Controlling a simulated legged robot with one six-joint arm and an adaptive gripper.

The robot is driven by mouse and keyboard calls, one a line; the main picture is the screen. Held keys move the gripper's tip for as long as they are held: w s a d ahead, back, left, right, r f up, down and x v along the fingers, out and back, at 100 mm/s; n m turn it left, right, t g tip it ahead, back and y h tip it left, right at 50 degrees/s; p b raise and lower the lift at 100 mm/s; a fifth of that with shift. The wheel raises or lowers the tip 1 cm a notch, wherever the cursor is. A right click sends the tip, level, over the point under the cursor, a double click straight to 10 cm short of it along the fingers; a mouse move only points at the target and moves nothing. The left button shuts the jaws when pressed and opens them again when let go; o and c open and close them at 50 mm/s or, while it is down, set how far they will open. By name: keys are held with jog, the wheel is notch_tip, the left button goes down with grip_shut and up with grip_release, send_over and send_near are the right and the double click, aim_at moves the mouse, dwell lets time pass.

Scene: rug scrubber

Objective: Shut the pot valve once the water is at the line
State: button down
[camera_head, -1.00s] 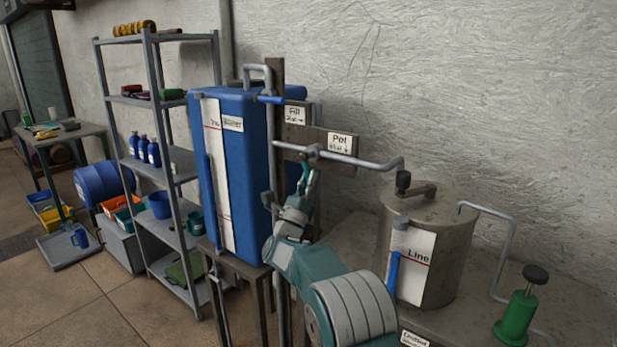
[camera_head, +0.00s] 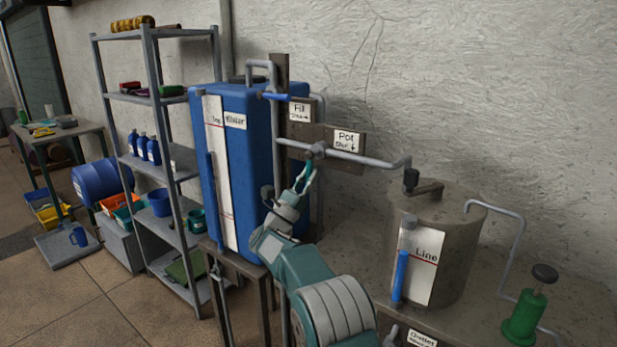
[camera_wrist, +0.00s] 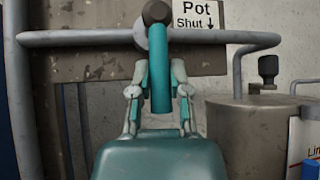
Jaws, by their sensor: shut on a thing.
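The pot valve (camera_head: 318,151) sits on the grey pipe under the sign "Pot Shut ↓" (camera_head: 346,140). Its teal handle (camera_wrist: 159,50) hangs from the valve body in the wrist view; how far it leans towards me is hard to tell. My gripper (camera_wrist: 159,82) is shut on the handle, one finger on each side; it also shows in the head view (camera_head: 301,190). The metal pot (camera_head: 462,235) stands at right with a white gauge panel (camera_head: 420,280). Its blue water column (camera_head: 401,278) reaches about the red line. The water inside is hidden.
A green hand pump (camera_head: 524,315) stands right of the pot. A grey shelf (camera_head: 165,170) stands farther left.

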jog(key=shift+w+a+f, duration=0.1)
jog(key=shift+f, duration=0.25)
jog(key=c, duration=0.6)
grip_release()
jog(key=shift+w, duration=0.1)
jog(key=shift+a+r, duration=0.1)
jog(key=shift+r, duration=0.05)
jog(key=v, duration=1.2)
jog(key=v, duration=0.9)
